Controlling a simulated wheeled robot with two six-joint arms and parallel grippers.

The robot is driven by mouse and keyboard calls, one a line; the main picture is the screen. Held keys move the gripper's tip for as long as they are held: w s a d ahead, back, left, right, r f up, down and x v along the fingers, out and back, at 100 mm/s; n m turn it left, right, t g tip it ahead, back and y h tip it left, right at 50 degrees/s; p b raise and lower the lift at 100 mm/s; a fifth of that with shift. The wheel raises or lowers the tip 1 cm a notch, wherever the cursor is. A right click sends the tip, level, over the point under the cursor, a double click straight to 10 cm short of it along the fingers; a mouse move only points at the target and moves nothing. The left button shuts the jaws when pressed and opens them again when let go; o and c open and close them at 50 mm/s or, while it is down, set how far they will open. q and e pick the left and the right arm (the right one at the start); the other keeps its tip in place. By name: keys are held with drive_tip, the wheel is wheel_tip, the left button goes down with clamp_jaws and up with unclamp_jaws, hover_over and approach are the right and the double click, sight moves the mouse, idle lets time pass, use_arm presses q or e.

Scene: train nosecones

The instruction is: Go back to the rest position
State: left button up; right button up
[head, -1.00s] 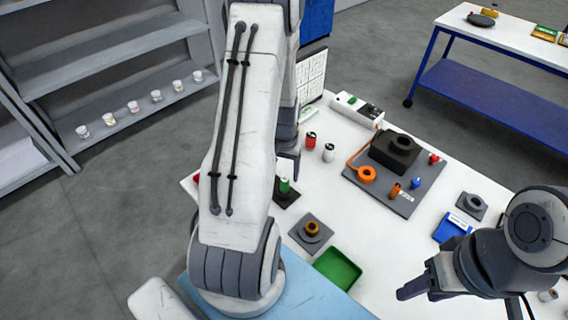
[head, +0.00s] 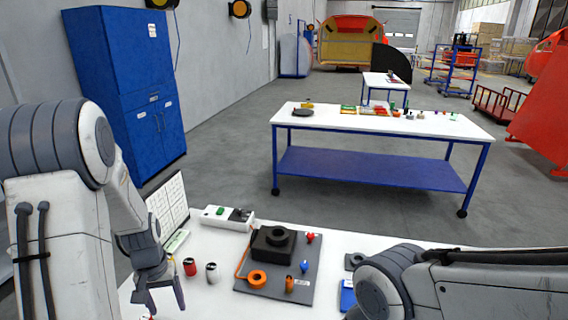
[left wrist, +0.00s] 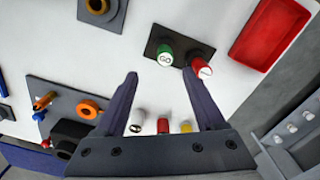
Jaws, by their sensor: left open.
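My left gripper (head: 162,300) hangs at the left of the white worktable, its two fingers apart. The left wrist view shows the open fingers (left wrist: 160,75) with nothing between the tips. A green cylinder (left wrist: 165,55) and a red cylinder (left wrist: 202,69) stand on a dark base just beyond the tips, apart from them. My right arm (head: 385,285) comes in at the lower right of the head view; its gripper is out of the picture.
The white worktable (head: 210,245) holds a red can (head: 189,266), a white can (head: 211,272) and a grey plate (head: 290,291) with a black block (head: 272,243). A red tray (left wrist: 270,35) shows in the left wrist view. A second table (head: 380,120) stands behind, across open floor.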

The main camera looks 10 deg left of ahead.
use_arm(q)
drive_tip(key=s+d+r+m+b, duration=0.1)
drive_tip(key=d+r+m, duration=0.2)
drive_tip(key=d, duration=0.6)
drive_tip(key=d+r+m+b, duration=0.1)
drive_tip(key=d+r+m, duration=0.15)
drive_tip(key=d, duration=0.65)
drive_tip(key=s+d+r+m, duration=0.2)
drive_tip(key=s+d+m, duration=0.1)
drive_tip(key=s+d, duration=0.3)
drive_tip(key=s+d+r+m+h+b, duration=0.1)
drive_tip(key=s+d+r+m, duration=0.1)
drive_tip(key=s+d, duration=0.4)
drive_tip(key=s+m, duration=0.1)
drive_tip(key=s, duration=0.2)
drive_tip(key=shift+s+r, duration=0.2)
drive_tip(key=shift+r, duration=0.1)
